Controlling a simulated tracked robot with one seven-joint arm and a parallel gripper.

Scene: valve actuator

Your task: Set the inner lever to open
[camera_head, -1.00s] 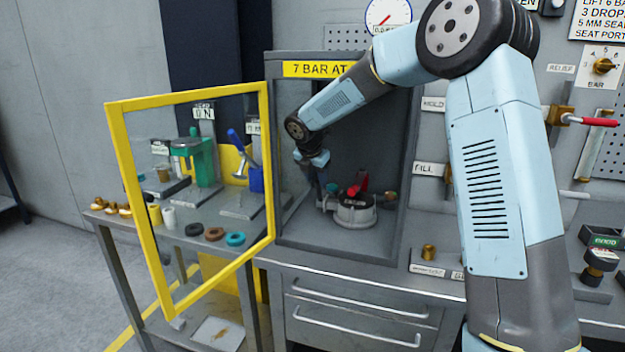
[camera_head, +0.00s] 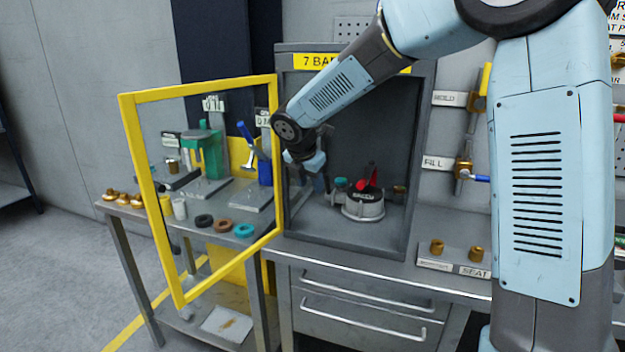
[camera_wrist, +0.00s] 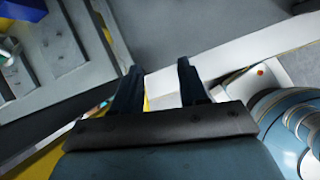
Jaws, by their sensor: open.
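A round grey actuator body (camera_head: 363,206) with a red lever (camera_head: 369,178) on top sits on the floor of the open enclosure. The red lever stands tilted up. I cannot tell for sure whether it is the inner lever. My gripper (camera_wrist: 160,80) has its two dark fingers apart, with nothing between them in the wrist view. In the head view, my wrist is at the enclosure's left front, left of the actuator and apart from it. My fingertips are hard to make out there. A rounded blue-grey part shows at the wrist view's right edge; I cannot tell what it is.
A yellow-framed clear door (camera_head: 126,150) stands open at left, close to my wrist. The enclosure's right wall (camera_head: 418,160) bounds the actuator's space. On the panel, a yellow lever (camera_head: 486,78) stands upright and a blue lever (camera_head: 480,178) lies sideways. Drawers are below.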

